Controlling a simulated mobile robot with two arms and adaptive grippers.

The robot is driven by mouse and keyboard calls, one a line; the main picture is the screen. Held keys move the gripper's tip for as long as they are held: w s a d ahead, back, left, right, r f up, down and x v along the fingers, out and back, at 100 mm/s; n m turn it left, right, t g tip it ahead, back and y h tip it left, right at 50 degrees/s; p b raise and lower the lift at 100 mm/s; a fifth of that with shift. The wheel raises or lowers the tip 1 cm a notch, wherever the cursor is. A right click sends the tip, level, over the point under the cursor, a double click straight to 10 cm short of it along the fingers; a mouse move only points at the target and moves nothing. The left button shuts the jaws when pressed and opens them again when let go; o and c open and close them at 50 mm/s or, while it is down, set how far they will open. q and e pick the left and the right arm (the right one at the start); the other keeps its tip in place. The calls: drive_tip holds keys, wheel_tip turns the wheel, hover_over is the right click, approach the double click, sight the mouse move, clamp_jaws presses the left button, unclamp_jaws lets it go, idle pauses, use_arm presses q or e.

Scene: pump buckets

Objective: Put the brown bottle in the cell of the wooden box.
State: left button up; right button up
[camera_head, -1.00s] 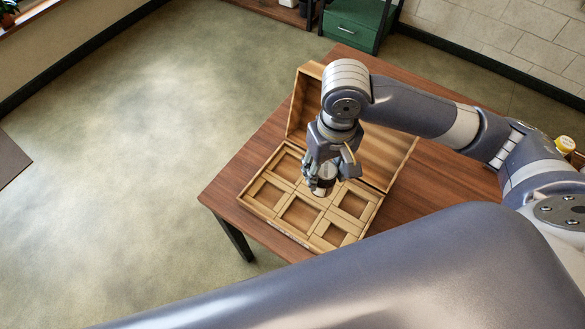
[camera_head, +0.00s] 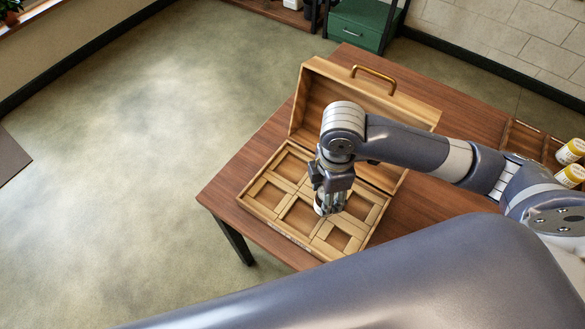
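The open wooden box (camera_head: 262,208) lies on the table with its lid (camera_head: 345,92) tilted up behind it. Its tray is divided into several square cells. My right gripper (camera_head: 332,206) points down over the middle of the tray, at the divider area between the cells. It is shut on a small object with a white part and a dark part, which I take to be the brown bottle (camera_head: 320,208). The fingers hide most of it, and I cannot tell how deep it sits in a cell. My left gripper is not in view.
The brown table (camera_head: 235,185) is bare around the box's left side. A wooden tray (camera_head: 520,138) at the right edge has white containers with yellow lids (camera_head: 570,152) beside it. My own arm covers the lower right. A green cabinet (camera_head: 357,24) stands behind.

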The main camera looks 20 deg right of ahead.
drive_tip(key=shift+w+a, duration=0.1)
drive_tip(key=shift+w, duration=0.15)
drive_tip(key=shift+n, duration=0.3)
drive_tip(key=w+a+f+p, duration=0.1)
drive_tip(key=w, duration=0.4)
drive_tip(key=w+a+f+p, duration=0.1)
drive_tip(key=w, duration=0.4)
drive_tip(key=w+a+f+p, duration=0.1)
drive_tip(key=w+f+p, duration=0.1)
drive_tip(key=w, duration=0.3)
drive_tip(key=shift+a, duration=0.1)
drive_tip(key=shift+w+f, duration=0.1)
drive_tip(key=shift+f, duration=0.4)
drive_tip(key=o, duration=1.2)
drive_tip(key=shift+f, duration=0.15)
